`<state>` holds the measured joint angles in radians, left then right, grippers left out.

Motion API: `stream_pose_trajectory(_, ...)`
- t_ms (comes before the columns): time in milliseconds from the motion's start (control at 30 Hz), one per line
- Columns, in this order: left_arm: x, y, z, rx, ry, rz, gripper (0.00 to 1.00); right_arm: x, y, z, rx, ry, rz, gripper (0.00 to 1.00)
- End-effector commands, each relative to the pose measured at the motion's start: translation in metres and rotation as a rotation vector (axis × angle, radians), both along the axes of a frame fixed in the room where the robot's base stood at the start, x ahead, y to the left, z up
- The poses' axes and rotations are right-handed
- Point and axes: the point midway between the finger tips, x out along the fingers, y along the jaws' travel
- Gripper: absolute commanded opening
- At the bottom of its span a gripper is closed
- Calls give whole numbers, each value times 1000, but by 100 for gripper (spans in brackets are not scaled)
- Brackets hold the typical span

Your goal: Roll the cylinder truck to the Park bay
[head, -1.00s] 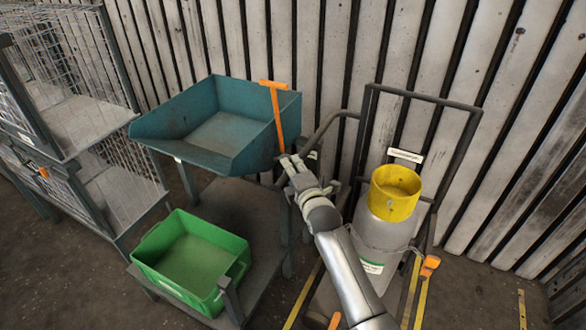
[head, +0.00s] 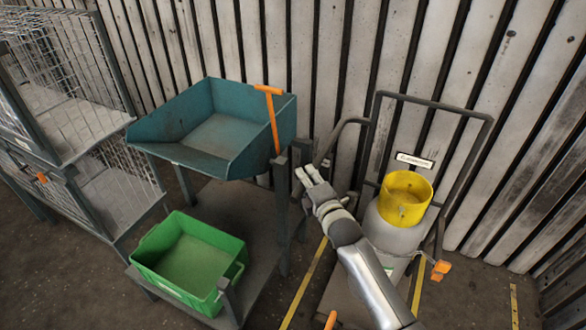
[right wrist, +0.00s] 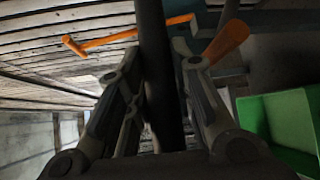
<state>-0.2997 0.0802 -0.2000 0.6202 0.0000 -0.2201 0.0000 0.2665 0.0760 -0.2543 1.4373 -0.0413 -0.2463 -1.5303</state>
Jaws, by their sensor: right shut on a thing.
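The cylinder truck (head: 440,103) has a dark tubular frame and stands upright near the ribbed wall. It carries a grey cylinder (head: 392,234) with a yellow cap (head: 405,200). My right gripper (head: 308,174) is at the truck's curved left handle (head: 346,124). In the right wrist view, my right gripper (right wrist: 157,56) is shut on a dark bar (right wrist: 158,85), which runs between its fingers. My right arm hides part of the cylinder and truck base. My left gripper is not in view. No marking that I can read as Park shows.
A teal tray stand (head: 205,165) with an orange T-handle (head: 272,115) stands close left of my gripper. A green crate (head: 160,285) sits on its lower shelf. Wire cages (head: 70,140) stand farther left. Yellow floor lines (head: 303,283) flank the truck. Some floor is bare at right.

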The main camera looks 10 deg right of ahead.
Motion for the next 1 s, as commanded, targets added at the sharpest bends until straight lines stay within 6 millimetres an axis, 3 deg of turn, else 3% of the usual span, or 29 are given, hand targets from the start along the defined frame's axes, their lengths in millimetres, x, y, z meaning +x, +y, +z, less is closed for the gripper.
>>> stream_pose_trajectory(33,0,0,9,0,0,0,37,-7,-13,0,-10,9,-6,0)
stream_pose_trajectory(400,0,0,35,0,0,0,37,-45,-70,-1,-8,10,-4,0)
stream_pose_trajectory(1000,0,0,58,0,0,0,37,-108,-166,-2,-6,10,-4,0)
